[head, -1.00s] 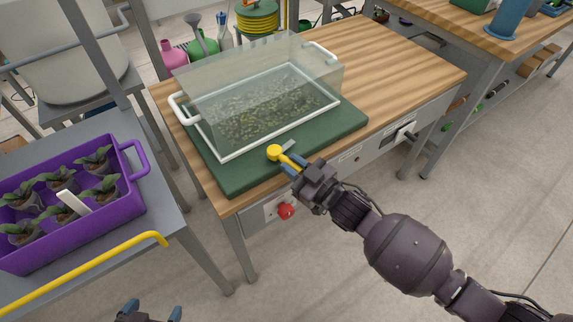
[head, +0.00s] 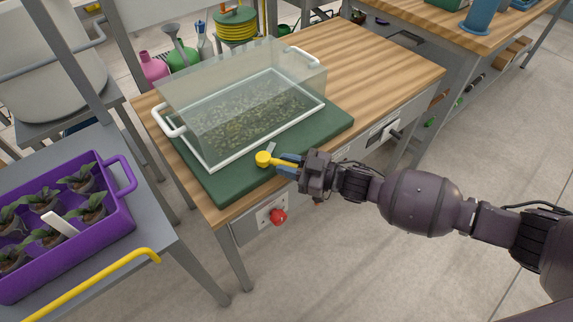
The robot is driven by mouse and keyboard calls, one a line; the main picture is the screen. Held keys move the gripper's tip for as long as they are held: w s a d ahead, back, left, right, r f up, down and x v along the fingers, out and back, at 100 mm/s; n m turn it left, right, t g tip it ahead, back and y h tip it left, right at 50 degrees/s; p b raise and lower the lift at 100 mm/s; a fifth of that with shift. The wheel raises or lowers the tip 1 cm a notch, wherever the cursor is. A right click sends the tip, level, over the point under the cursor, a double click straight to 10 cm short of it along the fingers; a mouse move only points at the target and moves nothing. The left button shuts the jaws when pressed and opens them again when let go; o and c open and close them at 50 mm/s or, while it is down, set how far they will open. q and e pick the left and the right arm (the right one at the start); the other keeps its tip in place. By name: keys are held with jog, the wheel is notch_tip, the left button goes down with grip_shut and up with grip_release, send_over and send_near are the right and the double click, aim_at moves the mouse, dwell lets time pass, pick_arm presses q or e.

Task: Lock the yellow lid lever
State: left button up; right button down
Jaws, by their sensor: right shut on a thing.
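The yellow lid lever (head: 264,159) sits at the front edge of a clear-lidded propagator box (head: 240,100), on its dark green base (head: 225,190). A small grey tab (head: 271,148) stands beside the lever's round hub. My right gripper (head: 285,165) comes in from the right and is shut on the lever's arm, which points right from the hub. Its fingertips partly hide the arm's end. My left gripper is out of view.
A purple crate (head: 122,222) of potted seedlings stands on a grey cart (head: 160,205) with a yellow rail (head: 100,279) at left. A red knob (head: 277,217) sits on the bench front below my right gripper. Bare wooden benchtop (head: 385,60) lies right of the box.

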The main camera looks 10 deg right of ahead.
jog(key=c, duration=1)
grip_release()
jog(key=shift+c, duration=0.2)
jog(key=p+v, duration=0.1)
jog(key=v, duration=0.9)
jog(key=shift+s+d, duration=0.2)
jog(key=shift+d, duration=0.15)
